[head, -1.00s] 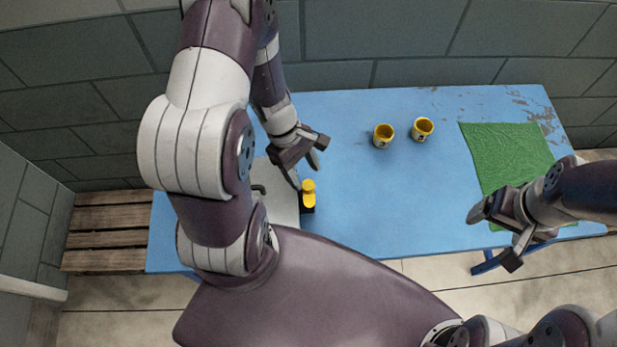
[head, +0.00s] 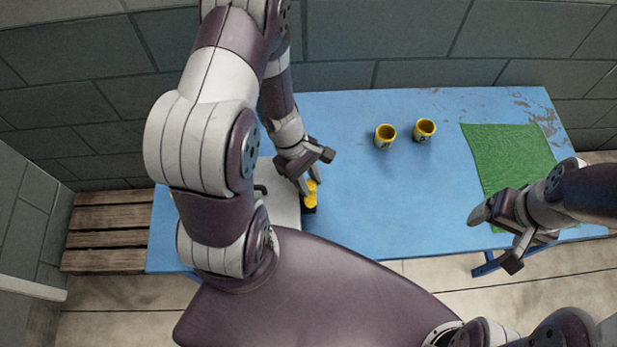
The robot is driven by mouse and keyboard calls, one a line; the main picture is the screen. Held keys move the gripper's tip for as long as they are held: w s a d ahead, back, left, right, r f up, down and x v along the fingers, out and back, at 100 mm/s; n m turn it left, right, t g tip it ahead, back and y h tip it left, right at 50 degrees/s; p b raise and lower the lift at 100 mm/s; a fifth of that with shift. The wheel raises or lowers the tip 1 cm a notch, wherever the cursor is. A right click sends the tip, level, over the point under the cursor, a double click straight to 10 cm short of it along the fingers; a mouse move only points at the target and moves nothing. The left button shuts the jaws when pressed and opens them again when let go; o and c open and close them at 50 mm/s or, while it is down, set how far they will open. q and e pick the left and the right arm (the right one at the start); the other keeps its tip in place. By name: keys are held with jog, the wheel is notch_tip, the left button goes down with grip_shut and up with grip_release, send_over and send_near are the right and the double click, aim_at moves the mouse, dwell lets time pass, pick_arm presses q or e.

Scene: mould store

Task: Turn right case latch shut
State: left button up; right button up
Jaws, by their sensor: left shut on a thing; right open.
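The case (head: 287,207) is a pale grey box on the left part of the blue table, largely hidden behind my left arm. A dark handle (head: 261,189) shows on its top. The right case latch (head: 311,199) is a yellow lever on a black base at the case's right edge. My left gripper (head: 311,188) is over the latch from behind, its fingers shut on the yellow lever. My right gripper (head: 494,238) is open and empty, above the table's front right edge, away from the case.
The blue table (head: 370,200) is clear in the middle. Two yellow cups (head: 385,136) (head: 424,130) stand toward the back. A green mat (head: 505,150) lies at the right. A wooden slatted pallet (head: 108,240) is left of the table.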

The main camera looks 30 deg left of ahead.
pick_arm(q)
jog(key=shift+r, duration=0.1)
jog(key=m+g+p, duration=0.1)
jog(key=m, duration=0.2)
jog(key=shift+w+r+y, duration=0.1)
jog(key=shift+w+y, duration=0.05)
jog(key=shift+y, duration=0.15)
jog(key=m+g+y+p, duration=0.1)
jog(key=m, duration=0.3)
jog(key=shift+w+m+p, duration=0.15)
jog(key=shift+m+p, duration=0.25)
jog(key=m+y, duration=0.1)
jog(key=m, duration=0.1)
jog(key=m+g, duration=0.1)
jog(key=m, duration=0.1)
jog(key=shift+d+m+y+p, duration=0.2)
jog(key=shift+m+y+p, duration=0.1)
jog(key=shift+y+p, duration=0.1)
jog(key=m+y, duration=0.2)
jog(key=m, duration=0.3)
jog(key=shift+d, duration=0.1)
jog(key=o, duration=1)
jog(key=shift+o, duration=0.2)
